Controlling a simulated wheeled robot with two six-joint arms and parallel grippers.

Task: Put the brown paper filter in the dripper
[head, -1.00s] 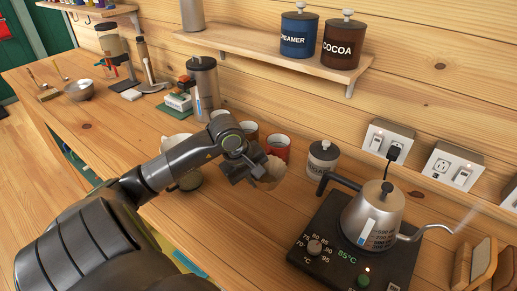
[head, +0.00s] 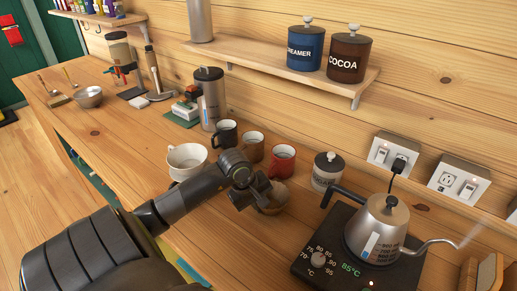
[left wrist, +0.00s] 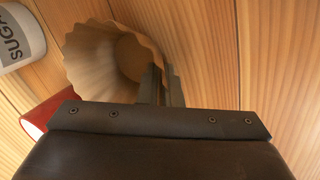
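The brown paper filter (head: 273,203) is a fluted paper cup beside the red mug in the head view. It fills the upper left of the left wrist view (left wrist: 90,62), its open mouth showing. My left gripper (head: 255,192) is at the filter's rim. In the left wrist view its fingers (left wrist: 162,85) are close together with the filter's wall between them. I cannot tell whether the filter touches the table. A white cup-shaped vessel (head: 187,158), perhaps the dripper, stands left of my forearm, which partly covers it. My right gripper is not in view.
A black mug (head: 225,133), brown mug (head: 252,147) and red mug (head: 282,160) stand behind the filter. A sugar canister (head: 327,172) and a kettle (head: 378,226) on its base are to the right. The counter's left middle (head: 110,135) is clear.

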